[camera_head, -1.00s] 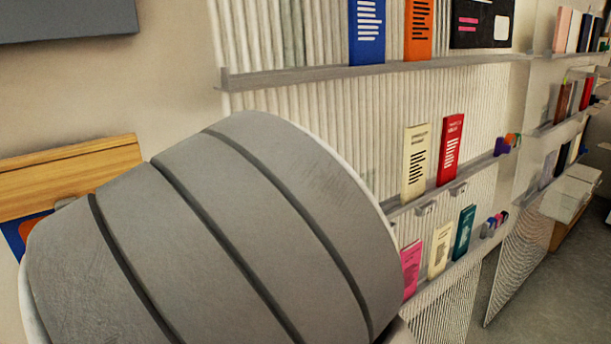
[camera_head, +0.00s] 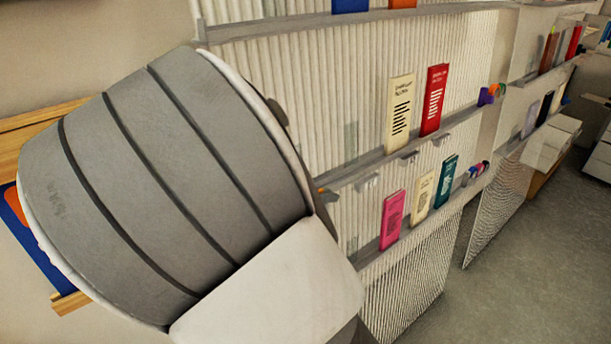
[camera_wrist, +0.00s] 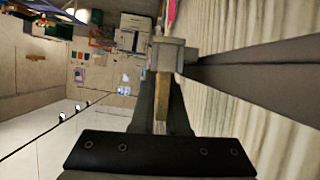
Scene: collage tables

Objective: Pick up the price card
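In the head view, small pale tags hang on the front edge of the middle shelf (camera_head: 460,122), one at the left (camera_head: 367,182) and one further right (camera_head: 409,158). They may be price cards, but they are too small to read. In the wrist view, my gripper (camera_wrist: 162,78) reaches to a small grey block (camera_wrist: 173,54) at a shelf edge. A tan strip shows between the dark fingers, and I cannot tell if it is held or only seen through the gap. My gripper is hidden in the head view.
Cream (camera_head: 399,112) and red (camera_head: 434,99) books stand on the middle shelf. Pink (camera_head: 392,219), cream (camera_head: 422,196) and teal (camera_head: 446,182) ones stand below. The ribbed wall (camera_head: 335,90) is close behind the shelves. Open floor (camera_head: 530,255) lies at the right.

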